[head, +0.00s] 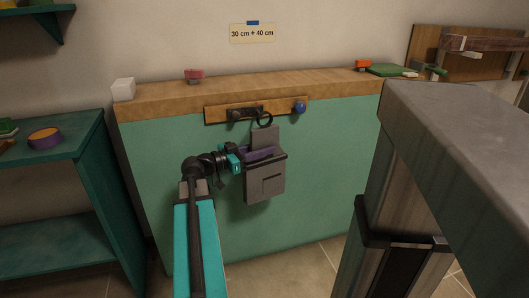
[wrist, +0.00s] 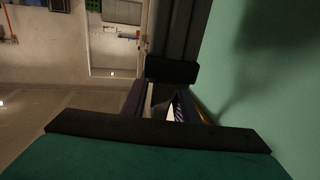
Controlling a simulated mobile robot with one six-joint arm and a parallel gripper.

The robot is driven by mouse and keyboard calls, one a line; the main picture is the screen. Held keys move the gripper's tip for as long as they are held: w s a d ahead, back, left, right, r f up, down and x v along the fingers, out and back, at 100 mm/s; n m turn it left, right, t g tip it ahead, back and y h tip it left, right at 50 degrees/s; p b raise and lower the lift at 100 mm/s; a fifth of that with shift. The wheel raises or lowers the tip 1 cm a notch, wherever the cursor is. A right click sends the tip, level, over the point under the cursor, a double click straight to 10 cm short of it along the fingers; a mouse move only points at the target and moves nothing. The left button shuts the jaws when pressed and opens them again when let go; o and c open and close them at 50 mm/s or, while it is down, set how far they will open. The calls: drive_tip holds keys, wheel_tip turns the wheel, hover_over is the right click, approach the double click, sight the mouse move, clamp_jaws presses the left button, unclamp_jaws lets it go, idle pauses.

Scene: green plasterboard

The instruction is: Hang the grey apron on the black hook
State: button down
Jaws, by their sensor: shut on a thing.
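The grey apron (head: 264,184) hangs upright in front of the green board, with a purple band (head: 262,153) across its upper part. A dark ring-shaped loop (head: 265,119) stands at its top. The black hook (head: 236,115) is on a wooden rail, left of the loop and at about its height. They look apart sideways; the depth between them is unclear. My gripper (head: 236,160) is shut on the apron at its upper left side. In the wrist view, a teal and black finger fills the bottom and dark apron parts (wrist: 172,72) show beyond it.
The wooden rail (head: 280,110) also carries a blue knob (head: 300,107) to the right. The board's wooden top holds a white block (head: 123,89) and small red items. A teal shelf (head: 62,150) stands left, and a large grey-topped post (head: 440,120) stands close on the right.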

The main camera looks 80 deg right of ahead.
drive_tip(key=shift+w+d+b, duration=0.3)
drive_tip(key=shift+w+d, duration=0.1)
drive_tip(key=shift+d, duration=0.5)
drive_tip(key=shift+w+d+b, duration=0.35)
drive_tip(key=shift+w+d, duration=0.1)
drive_tip(key=shift+d, duration=0.4)
drive_tip(key=shift+w+d+b, duration=0.3)
drive_tip(key=shift+w+d, duration=0.1)
drive_tip(key=shift+d, duration=0.5)
drive_tip(key=shift+f+b, duration=0.85)
drive_tip(key=shift+b, duration=0.05)
idle(0.8)
idle(0.4)
drive_tip(key=c, duration=1.3)
unclamp_jaws()
drive_tip(key=shift+c, duration=0.2)
drive_tip(key=shift+w, duration=0.15)
drive_tip(key=p+v, duration=0.3)
drive_tip(key=v, duration=1)
drive_tip(key=shift+w+a, duration=0.15)
drive_tip(key=shift+a, duration=0.1)
drive_tip(key=shift+w, duration=0.1)
